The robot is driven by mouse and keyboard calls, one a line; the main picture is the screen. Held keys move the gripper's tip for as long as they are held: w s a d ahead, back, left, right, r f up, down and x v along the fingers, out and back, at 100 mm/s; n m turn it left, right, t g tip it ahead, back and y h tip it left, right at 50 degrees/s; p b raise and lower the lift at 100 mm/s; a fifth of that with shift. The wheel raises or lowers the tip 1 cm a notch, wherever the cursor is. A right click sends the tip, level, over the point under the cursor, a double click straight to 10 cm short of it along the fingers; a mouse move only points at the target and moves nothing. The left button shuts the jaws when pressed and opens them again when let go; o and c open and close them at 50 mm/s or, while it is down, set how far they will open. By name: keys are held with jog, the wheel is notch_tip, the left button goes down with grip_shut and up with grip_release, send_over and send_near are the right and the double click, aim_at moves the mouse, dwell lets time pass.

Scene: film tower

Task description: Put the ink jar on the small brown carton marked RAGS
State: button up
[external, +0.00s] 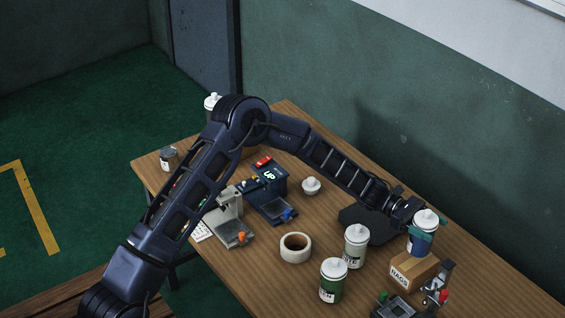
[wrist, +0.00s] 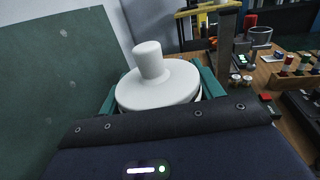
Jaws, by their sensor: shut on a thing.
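My gripper (external: 426,232) is shut around an ink jar (external: 422,244) with a white lid and a blue body. In the wrist view the jar's white lid and knob (wrist: 157,85) stand upright between my teal fingers; its body is mostly hidden there. The small brown carton marked RAGS (external: 401,276) is directly below the jar in the external view. The jar's base is at or just above the carton's top, toward its back; I cannot tell whether they touch.
A white-labelled jar (external: 355,246) and a green jar (external: 332,281) stand left of the carton. A metal device (external: 398,308) stands in front of the carton. The wall is close behind.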

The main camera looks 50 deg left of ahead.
jog(key=shift+f, duration=1.9)
jog(key=shift+f, duration=0.1)
jog(key=o, duration=1.7)
jog(key=shift+c, duration=0.2)
